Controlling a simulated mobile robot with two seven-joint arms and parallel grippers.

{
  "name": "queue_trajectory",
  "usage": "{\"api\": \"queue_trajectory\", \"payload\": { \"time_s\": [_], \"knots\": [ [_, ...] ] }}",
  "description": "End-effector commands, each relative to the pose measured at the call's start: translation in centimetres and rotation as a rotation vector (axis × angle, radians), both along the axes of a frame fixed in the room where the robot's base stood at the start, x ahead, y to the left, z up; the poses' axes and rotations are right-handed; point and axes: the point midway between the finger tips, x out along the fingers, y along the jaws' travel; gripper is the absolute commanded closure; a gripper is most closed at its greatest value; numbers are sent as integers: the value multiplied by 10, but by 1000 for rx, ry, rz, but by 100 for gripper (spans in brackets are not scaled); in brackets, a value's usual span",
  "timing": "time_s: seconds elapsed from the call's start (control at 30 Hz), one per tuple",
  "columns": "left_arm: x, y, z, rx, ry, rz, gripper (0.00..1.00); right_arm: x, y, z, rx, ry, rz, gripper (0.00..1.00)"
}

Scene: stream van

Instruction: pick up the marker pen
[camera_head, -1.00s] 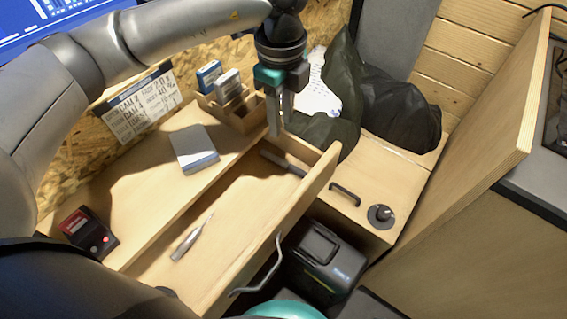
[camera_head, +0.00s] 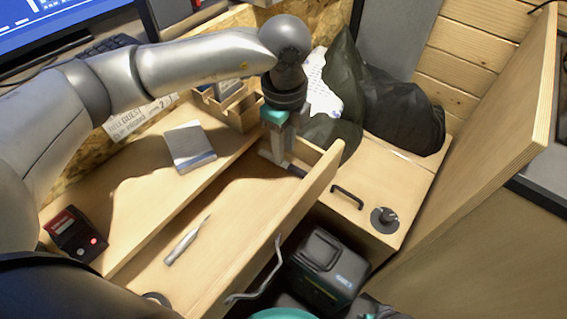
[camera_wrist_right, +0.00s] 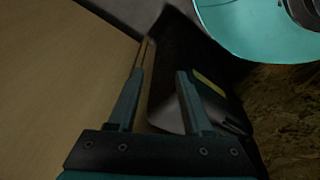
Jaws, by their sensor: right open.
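A dark, slim stick-like object (camera_head: 296,170), which may be the marker pen, lies at the far end of the open drawer (camera_head: 225,230); the gripper partly hides it. My left gripper (camera_head: 275,156) points down into that end of the drawer, right beside the dark object. Its fingers are seen nearly edge-on, so their gap and any contact are unclear. A slim silver pointed tool (camera_head: 187,241) lies in the near part of the drawer. My right gripper (camera_wrist_right: 165,60) is open, with nothing between its fingers.
A white box (camera_head: 190,146) and a black-and-red device (camera_head: 76,235) rest on the worktop left of the drawer. A wooden organizer (camera_head: 236,108) stands behind. Dark bags (camera_head: 400,112) sit at back right. A black case (camera_head: 325,268) stands right of the drawer.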

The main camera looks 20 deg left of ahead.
Motion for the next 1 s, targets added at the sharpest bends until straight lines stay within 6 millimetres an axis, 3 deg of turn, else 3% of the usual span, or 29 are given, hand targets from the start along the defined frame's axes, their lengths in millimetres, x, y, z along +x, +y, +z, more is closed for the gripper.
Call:
{"api": "queue_trajectory", "payload": {
  "time_s": [0.3,0.67,1.0],
  "knots": [
    [1,-4,-31,0,0,1,66,13,6,23,9,-23,-2,50],
    [1,-4,-36,-1,-1,1,66,16,6,30,10,-30,-3,50],
    [1,-4,-36,-1,-1,0,100,16,6,30,11,-31,-3,50]
  ]
}}
